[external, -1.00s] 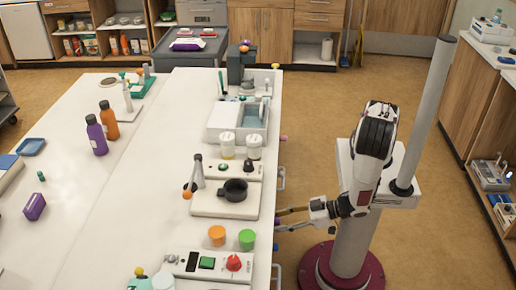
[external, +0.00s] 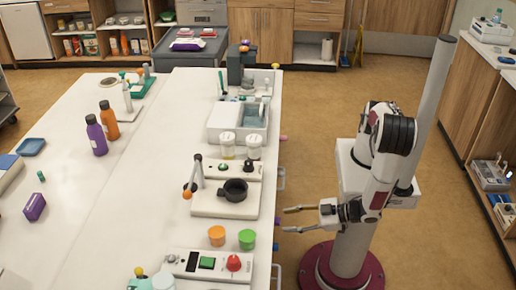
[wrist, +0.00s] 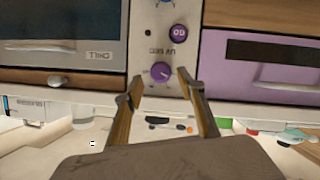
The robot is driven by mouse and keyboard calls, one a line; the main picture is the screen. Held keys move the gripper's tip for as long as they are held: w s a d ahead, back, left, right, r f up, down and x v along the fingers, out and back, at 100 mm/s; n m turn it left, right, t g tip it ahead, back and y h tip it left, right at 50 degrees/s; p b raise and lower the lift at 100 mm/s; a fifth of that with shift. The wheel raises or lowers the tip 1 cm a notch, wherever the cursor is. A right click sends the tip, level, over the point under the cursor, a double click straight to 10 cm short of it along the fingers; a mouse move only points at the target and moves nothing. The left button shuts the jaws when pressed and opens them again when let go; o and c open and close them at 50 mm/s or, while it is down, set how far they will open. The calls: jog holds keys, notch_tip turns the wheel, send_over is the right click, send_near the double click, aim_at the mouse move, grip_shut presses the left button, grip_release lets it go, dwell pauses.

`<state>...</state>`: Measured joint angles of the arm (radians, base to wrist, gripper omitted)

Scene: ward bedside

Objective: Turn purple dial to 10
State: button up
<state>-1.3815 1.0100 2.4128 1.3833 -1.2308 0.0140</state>
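In the wrist view a purple dial (wrist: 160,72) sits on a pale upright panel (wrist: 148,30), under small dark lettering that appears upside down. A light pointer mark shows on its face, but no scale number is readable. My gripper (wrist: 160,78) is open, with one finger at each side of the dial in the picture and nothing held between them. I cannot tell whether the fingertips touch it. In the external view my gripper (external: 287,219) is beside the right edge of the bench, fingers spread. The dial cannot be made out there.
A second purple round control (wrist: 179,31) is just above and right of the dial. A lilac drawer unit (wrist: 265,65) flanks the panel on the right, a grey-fronted unit (wrist: 65,45) on the left. In the external view the white bench (external: 130,190) holds bottles, cups and devices.

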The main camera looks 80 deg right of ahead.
jog(key=s+a+f+n+g+y, duration=0.1)
jog(key=s+a+f+g, duration=0.1)
jog(key=s+f+g, duration=0.4)
jog(key=s+a+f+n+g, duration=0.1)
jog(key=s+a+f, duration=0.15)
jog(key=s, duration=0.55)
jog(key=shift+s+a+r+n+g+y, duration=0.75)
jog(key=shift+s+a+r+g, duration=0.5)
jog(key=shift+s+r+g, duration=1.25)
jog(key=shift+w+d+r+g, duration=0.6)
jog(key=shift+d+r+g, duration=0.65)
jog(key=shift+r, duration=3.25)
jog(key=w+d+r+t, duration=0.1)
jog(key=w+d+r, duration=0.3)
jog(key=d+r, duration=0.5)
jog(key=w+d+r+t, duration=0.1)
jog(key=w+d+r, duration=0.3)
jog(key=d+r, duration=0.4)
jog(key=shift+w+d+r+m, duration=0.35)
jog(key=shift+d+m, duration=0.1)
jog(key=shift+d, duration=0.95)
